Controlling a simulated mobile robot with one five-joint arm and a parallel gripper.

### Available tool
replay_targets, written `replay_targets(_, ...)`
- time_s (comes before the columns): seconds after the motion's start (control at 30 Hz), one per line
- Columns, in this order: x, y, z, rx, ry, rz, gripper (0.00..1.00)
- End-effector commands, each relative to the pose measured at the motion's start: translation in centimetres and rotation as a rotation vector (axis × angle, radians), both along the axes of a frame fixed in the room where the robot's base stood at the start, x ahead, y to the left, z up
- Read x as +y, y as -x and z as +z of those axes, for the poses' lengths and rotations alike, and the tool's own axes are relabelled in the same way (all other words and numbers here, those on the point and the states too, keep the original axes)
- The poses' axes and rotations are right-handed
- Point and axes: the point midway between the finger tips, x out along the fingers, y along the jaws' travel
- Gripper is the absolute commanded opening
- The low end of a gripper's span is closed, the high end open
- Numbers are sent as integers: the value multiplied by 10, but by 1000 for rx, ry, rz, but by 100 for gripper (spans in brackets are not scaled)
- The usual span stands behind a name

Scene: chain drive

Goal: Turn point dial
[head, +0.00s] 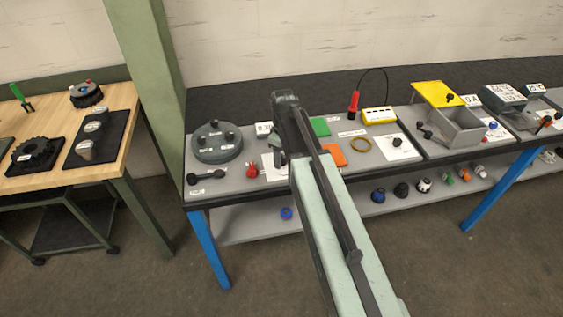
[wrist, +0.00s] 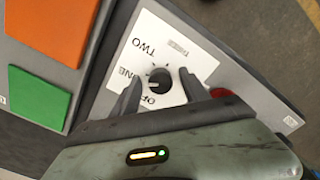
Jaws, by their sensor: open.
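The point dial is a small black round knob (wrist: 160,79) on a white card (wrist: 165,55) marked OFF, ONE and TWO. In the wrist view my gripper (wrist: 157,85) is open, with one dark finger on either side of the dial. I cannot tell whether the fingers touch the knob or how high they are above it. In the head view my arm reaches over the bench, and my gripper (head: 280,145) is seen near the white card (head: 270,165). The dial itself is hidden by my arm there.
An orange block (wrist: 45,30) and a green block (wrist: 40,92) lie beside the dial's panel. A red knob (head: 251,170) stands close to my gripper; its edge shows in the wrist view (wrist: 222,93). A round grey fixture (head: 217,150) stands at the bench's left.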

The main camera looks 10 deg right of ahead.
Motion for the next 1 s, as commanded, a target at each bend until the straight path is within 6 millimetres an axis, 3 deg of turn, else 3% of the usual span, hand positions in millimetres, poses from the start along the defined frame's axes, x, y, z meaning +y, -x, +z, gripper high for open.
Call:
replay_targets(0.13, 0, 0, 2, 0, 0, 0, 51)
replay_targets(0.3, 1, 0, 2, 0, 0, 1, 3)
replay_targets(0.33, 1, 0, 2, 0, 0, 1, 0)
replay_targets(0.67, 4, 0, 2, 0, -1, -36, 0)
replay_targets(1.0, 4, 0, 1, 0, -1, -265, 0)
